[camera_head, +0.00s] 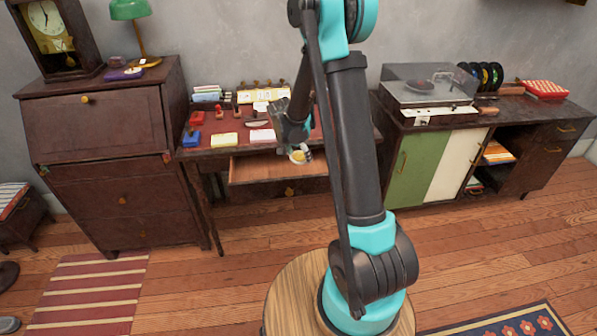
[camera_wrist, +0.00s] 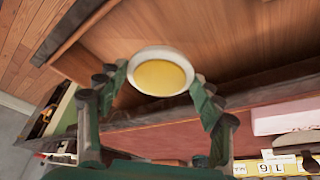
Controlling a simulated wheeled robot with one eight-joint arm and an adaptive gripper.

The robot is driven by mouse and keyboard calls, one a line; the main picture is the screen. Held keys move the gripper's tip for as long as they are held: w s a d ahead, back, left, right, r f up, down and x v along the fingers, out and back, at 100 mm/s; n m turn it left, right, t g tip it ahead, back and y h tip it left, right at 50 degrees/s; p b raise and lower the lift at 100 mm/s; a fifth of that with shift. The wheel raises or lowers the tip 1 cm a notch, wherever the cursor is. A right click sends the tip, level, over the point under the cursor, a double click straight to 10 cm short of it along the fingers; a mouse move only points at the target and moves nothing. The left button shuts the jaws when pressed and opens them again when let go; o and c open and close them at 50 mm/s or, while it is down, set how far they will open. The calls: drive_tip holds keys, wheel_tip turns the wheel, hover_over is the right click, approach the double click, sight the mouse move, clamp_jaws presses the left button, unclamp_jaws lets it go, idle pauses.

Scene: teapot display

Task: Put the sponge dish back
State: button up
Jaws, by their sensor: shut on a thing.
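The sponge dish (camera_wrist: 160,75) is a small round white dish with a yellow sponge surface inside. My gripper (camera_wrist: 162,84) is shut on it, with one green finger at each side of the rim. In the head view, the sponge dish (camera_head: 299,157) shows small and pale at the end of my gripper (camera_head: 298,150), in front of the desk's front edge. Behind it in the wrist view is the bare wooden floor of an open drawer (camera_wrist: 235,38). I cannot tell the height of the dish above the drawer.
The open drawer (camera_head: 255,170) juts out below the desktop. A record player cabinet (camera_head: 440,150) stands at right, a dark bureau (camera_head: 105,130) at left.

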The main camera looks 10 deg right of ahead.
drive_tip(key=shift+f, duration=3.95)
drive_tip(key=shift+f, duration=0.15)
drive_tip(key=o, duration=1.4)
drive_tip(key=shift+o, duration=0.2)
